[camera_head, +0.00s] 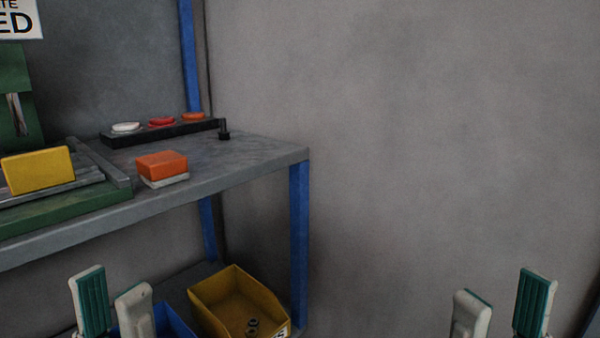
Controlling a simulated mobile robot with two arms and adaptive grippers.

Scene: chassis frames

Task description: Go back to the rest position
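My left gripper (112,303) is at the bottom left of the head view. Its two pale fingers stand apart, one with a green ribbed pad, and nothing shows between them. My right gripper (503,312) is at the bottom right, its fingers also apart with only bare wall between them. Both point upward and are cut off by the lower edge. The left gripper shows in front of the lower shelf area, below the grey workbench (228,175). The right gripper is clear of the bench, to its right.
On the bench are an orange block with a pale base (162,167), a yellow block (38,170) on a green fixture (80,208), and a black bar (160,133) with white, red and orange discs. Below are a yellow bin (210,308) holding small rings and a blue bin (170,322). Right side is bare wall.

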